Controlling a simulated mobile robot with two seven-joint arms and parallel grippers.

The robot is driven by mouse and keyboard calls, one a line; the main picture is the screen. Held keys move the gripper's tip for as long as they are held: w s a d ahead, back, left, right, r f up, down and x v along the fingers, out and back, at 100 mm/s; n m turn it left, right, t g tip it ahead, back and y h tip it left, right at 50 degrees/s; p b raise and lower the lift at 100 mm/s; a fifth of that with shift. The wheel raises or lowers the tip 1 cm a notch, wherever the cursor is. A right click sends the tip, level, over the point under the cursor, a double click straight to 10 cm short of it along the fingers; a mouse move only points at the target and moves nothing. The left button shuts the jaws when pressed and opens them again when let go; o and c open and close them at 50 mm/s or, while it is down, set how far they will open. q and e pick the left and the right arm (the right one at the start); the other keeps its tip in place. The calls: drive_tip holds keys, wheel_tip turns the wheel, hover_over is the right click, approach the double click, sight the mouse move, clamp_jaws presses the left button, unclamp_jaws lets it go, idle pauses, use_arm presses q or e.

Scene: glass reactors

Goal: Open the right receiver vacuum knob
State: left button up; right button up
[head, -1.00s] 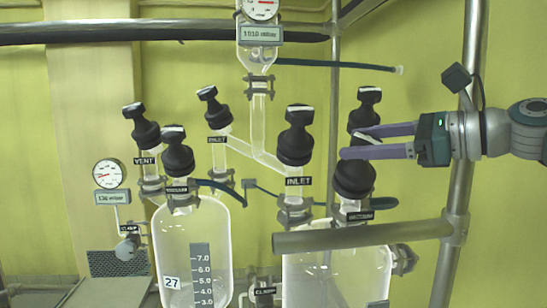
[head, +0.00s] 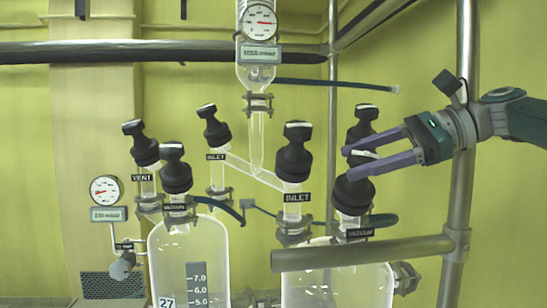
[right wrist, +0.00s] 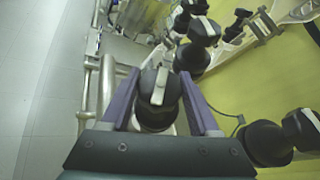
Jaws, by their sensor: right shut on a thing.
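The right receiver vacuum knob (head: 353,194) is a black knob with a white strip on top, above a label reading VACUUM (head: 360,232) on the right glass receiver (head: 335,275). My right gripper (head: 345,162) reaches it from the right, tilted down to the left, with its purple fingers at the knob's top. In the right wrist view the knob (right wrist: 158,100) sits between the two fingers (right wrist: 158,88), which are shut on its top. How far the knob is turned cannot be told. My left gripper is not in view.
Another black knob (head: 362,120) stands close behind my fingers. The INLET knob (head: 294,155) stands to the left. A metal rail (head: 360,252) crosses in front of the right receiver, joined to a vertical post (head: 463,180). The left receiver (head: 190,262) stands farther left.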

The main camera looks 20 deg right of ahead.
sight(362, 152)
drive_tip(key=shift+f, duration=0.1)
drive_tip(key=o, duration=1.4)
wheel_tip(362, 152, up, 20)
drive_tip(key=p, duration=2)
